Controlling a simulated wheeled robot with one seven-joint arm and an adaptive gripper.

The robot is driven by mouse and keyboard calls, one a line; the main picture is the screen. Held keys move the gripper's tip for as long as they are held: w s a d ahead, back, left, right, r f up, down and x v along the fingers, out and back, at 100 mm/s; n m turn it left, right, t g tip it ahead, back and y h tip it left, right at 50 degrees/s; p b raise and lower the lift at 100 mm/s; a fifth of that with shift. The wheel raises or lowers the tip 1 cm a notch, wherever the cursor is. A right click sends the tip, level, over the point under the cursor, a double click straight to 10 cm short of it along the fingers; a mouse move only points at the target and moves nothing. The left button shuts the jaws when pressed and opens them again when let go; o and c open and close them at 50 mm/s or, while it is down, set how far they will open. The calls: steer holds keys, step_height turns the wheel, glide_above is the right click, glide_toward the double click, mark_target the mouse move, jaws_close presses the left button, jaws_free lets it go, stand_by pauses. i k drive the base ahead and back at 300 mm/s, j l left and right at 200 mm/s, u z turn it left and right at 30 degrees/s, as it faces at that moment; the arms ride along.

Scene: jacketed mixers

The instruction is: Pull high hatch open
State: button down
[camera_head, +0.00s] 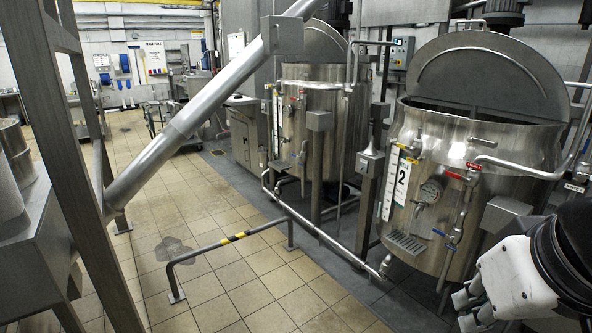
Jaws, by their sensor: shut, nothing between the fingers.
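Two steel jacketed mixers stand on the right. The nearer one, mixer 2 (425,240), has a large half-round grey hatch (488,78) at the top, standing raised above its rim with a dark gap below. The farther mixer (335,130) has a similar half-round raised hatch (323,42). I cannot tell which of them is the high hatch. Part of my white and black arm shows in the lower right corner, in front of mixer 2.
Steel pipes (535,172) with valves run across mixer 2's front. A low floor barrier (215,245) with yellow and black marking stands left of it. A slanted steel tube (180,125) and a frame fill the left. Tiled floor between is mostly clear.

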mark_target(286, 33)
steer(key=i+u, duration=0.4)
steer(key=i, duration=0.9)
steer(key=i+j+z, duration=0.2)
steer(key=i, duration=0.6)
steer(key=l, duration=0.1)
